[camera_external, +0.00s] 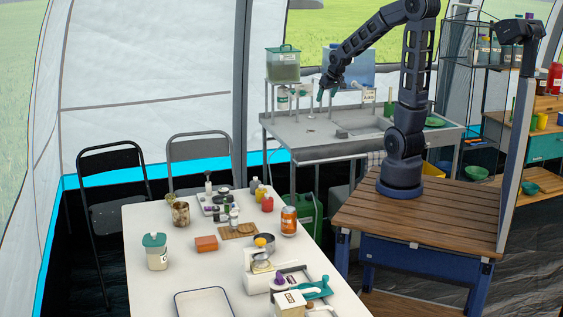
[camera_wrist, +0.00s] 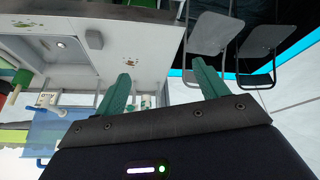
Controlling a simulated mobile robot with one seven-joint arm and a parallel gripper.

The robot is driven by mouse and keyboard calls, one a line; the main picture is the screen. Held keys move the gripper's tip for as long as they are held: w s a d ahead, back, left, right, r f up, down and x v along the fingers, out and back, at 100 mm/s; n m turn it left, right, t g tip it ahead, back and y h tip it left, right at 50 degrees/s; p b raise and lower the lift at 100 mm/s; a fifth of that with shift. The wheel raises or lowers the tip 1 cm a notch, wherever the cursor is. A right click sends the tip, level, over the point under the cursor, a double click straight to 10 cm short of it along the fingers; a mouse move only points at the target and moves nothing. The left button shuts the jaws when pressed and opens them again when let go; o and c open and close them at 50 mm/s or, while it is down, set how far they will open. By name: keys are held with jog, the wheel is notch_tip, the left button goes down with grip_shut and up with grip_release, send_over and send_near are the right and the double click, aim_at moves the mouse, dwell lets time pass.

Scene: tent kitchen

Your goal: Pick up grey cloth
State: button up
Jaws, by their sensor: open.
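A small grey item (camera_external: 341,133) lies on the metal sink counter (camera_external: 290,128), left of the basin; it may be the grey cloth, but it is too small to be sure. In the wrist view a grey block-like piece (camera_wrist: 94,39) lies beside the sink, apart from my fingers. My gripper (camera_external: 321,96) hangs over the back part of the counter, above and behind the grey item. In the wrist view its green fingers (camera_wrist: 161,68) are spread wide with nothing between them.
Cups and small bottles (camera_external: 282,98) stand along the counter's back, near my gripper. A green-lidded container (camera_external: 283,65) stands on a raised shelf at left. The sink basin (camera_external: 366,139) is to the right. A white table (camera_external: 150,290) with many items stands in front.

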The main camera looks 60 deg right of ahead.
jog(key=w+d+f+m, duration=0.1)
jog(key=d+f, duration=0.3)
jog(key=d, duration=0.2)
jog(key=d+f+m, duration=0.1)
jog(key=d+f, duration=0.2)
jog(key=d, duration=0.3)
jog(key=m+h, duration=0.1)
jog(key=m, duration=0.1)
send_near(342, 130)
jog(key=shift+x, duration=2.35)
jog(key=shift+a+x, duration=0.15)
jog(key=shift+x, duration=1.15)
jog(key=shift+a+x, duration=0.15)
jog(key=shift+x, duration=1.15)
jog(key=shift+s+f, duration=0.1)
jog(key=shift+f, duration=0.05)
jog(key=c, duration=1.1)
